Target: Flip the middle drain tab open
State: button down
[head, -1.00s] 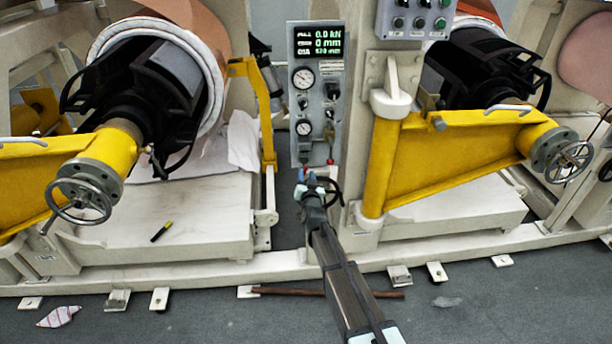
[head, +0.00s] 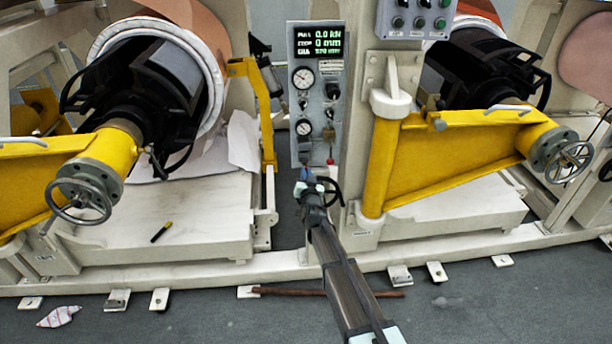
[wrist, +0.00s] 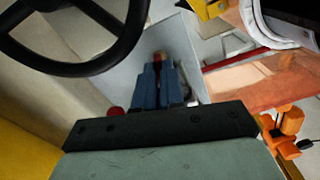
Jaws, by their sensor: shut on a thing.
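My gripper (head: 306,175) is at the lower end of the grey control panel (head: 317,75), just below its gauges. In the wrist view its two blue fingers (wrist: 160,82) are close together. A small dark-red piece (wrist: 158,57) shows at their tips, and the fingers are shut on it. It appears to be a drain tab, but I cannot tell whether it is the middle one or how far it is turned. The gripper and arm hide it in the head view. A red knob (head: 330,162) stands just right of the gripper.
A black handwheel (wrist: 75,35) is close beside the gripper in the wrist view. A yellow bracket (head: 440,160) stands to the right and a yellow upright (head: 266,110) to the left. A brown rod (head: 300,292) lies on the floor.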

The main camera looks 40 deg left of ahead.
jog(key=shift+n, duration=1.6)
jog(key=c, duration=1.2)
grip_release()
jog(key=shift+c, duration=0.2)
jog(key=v, duration=1.4)
